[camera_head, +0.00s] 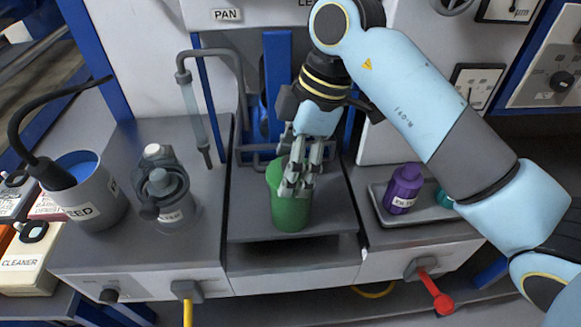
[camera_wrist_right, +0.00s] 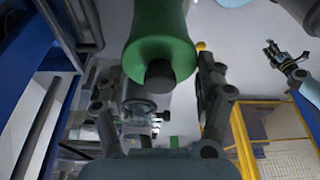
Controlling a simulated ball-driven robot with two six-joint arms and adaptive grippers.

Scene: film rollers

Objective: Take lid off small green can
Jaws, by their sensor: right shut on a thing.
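The small green can (camera_head: 291,212) stands on the grey platform in the middle of the bench. The fingers hide much of the can's upper part. In the right wrist view, the green can (camera_wrist_right: 160,45) shows a flared green end with a dark round knob (camera_wrist_right: 160,75), between the fingers of my right gripper (camera_wrist_right: 150,55). I cannot tell where lid and can body meet. My left gripper (camera_wrist_right: 285,58) shows small at the right of the wrist view, away from the can; its jaws are unclear.
A purple can (camera_head: 403,188) and a teal piece (camera_head: 444,198) sit on a grey tray (camera_head: 420,214) to the right. A grey fitting (camera_head: 160,185) and a pot with blue contents (camera_head: 95,205) stand to the left. A hanging pipe (camera_head: 190,100) is behind left.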

